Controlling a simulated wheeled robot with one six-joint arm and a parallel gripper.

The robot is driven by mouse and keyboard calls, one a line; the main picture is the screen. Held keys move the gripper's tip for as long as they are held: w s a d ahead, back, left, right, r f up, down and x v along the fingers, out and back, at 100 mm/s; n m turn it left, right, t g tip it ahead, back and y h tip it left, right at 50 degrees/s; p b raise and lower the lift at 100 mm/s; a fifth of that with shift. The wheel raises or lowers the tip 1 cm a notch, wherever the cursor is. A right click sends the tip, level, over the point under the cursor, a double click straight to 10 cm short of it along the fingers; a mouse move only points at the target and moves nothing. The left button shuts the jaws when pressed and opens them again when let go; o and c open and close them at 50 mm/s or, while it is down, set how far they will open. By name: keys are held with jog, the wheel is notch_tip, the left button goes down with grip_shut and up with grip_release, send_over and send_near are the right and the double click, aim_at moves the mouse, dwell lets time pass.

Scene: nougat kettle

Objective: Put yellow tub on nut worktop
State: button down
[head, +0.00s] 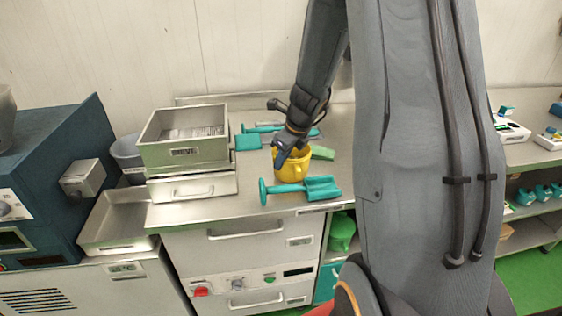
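A yellow tub (292,168) stands upright on the steel worktop (228,207), between teal scoops. My gripper (283,158) is at the tub's upper left rim, with its fingers pointing down. The fingers overlap the rim in the picture. I cannot tell whether they are closed on it. My arm comes down from the top and hides part of the worktop on the right. No label here tells me whether this is the nut worktop.
A teal scoop (320,188) lies in front of the tub, and another (248,142) lies behind it. A steel bin (183,153) stands at the left. A green object (322,153) lies right of the tub. A blue machine (62,170) stands far left.

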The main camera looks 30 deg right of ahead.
jog(key=c, duration=1.9)
grip_release()
jog(key=shift+c, duration=0.2)
jog(key=v, duration=1.1)
jog(key=s+a+f+n+g, duration=0.1)
jog(key=s+a+n, duration=0.6)
jog(key=n, duration=0.8)
jog(key=s+a+f+n+g+h, duration=0.1)
jog(key=s+a+f+n, duration=0.3)
jog(key=n, duration=1.1)
jog(key=shift+s+a+f+g+h, duration=0.2)
jog(key=shift+s+a+g+h, duration=0.15)
jog(key=shift+s+a, duration=1.9)
jog(key=shift+s+d, duration=0.45)
jog(key=shift+d, duration=0.1)
